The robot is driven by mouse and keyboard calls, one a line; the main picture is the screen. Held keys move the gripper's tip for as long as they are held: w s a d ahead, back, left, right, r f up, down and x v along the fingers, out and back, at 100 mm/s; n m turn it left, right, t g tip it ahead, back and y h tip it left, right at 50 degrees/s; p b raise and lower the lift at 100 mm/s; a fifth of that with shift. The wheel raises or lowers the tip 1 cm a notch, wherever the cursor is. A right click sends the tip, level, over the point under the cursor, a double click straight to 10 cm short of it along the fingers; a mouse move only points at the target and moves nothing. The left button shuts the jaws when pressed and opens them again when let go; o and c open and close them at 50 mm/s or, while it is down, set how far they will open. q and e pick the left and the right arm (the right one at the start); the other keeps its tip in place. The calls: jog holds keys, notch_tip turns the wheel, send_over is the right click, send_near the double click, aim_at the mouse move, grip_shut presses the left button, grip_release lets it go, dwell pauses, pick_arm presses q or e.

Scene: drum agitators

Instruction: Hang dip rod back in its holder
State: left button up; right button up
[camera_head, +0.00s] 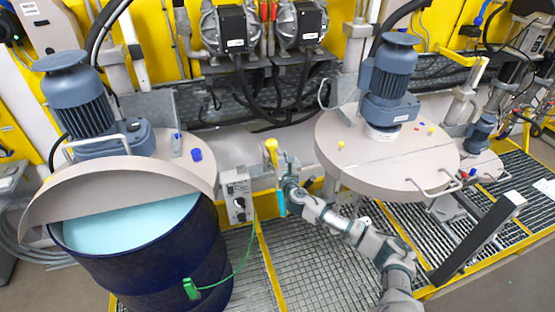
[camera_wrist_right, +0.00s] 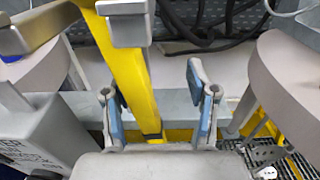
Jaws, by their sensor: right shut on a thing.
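The dip rod (camera_head: 271,152) has a yellow top and stands roughly upright in the middle of the head view, between the two drum stations. My right gripper (camera_head: 283,178) is at the rod, reaching in from the lower right, and is shut on it. In the right wrist view the yellow rod (camera_wrist_right: 133,75) runs down beside the left finger of the gripper (camera_wrist_right: 160,108), with grey bracket-like pieces near its upper part. A light-blue piece hangs below the gripper; I cannot tell if it belongs to the rod. I cannot make out the holder clearly. My left gripper is out of view.
A grey control box (camera_head: 238,196) stands just left of the rod. An open dark-blue drum (camera_head: 150,262) with light-blue liquid (camera_head: 125,225) and a raised lid (camera_head: 120,185) is at left. A round lid (camera_head: 375,160) with a motor (camera_head: 393,80) is at right. Hoses hang behind.

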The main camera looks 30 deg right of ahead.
jog(key=shift+d, duration=0.3)
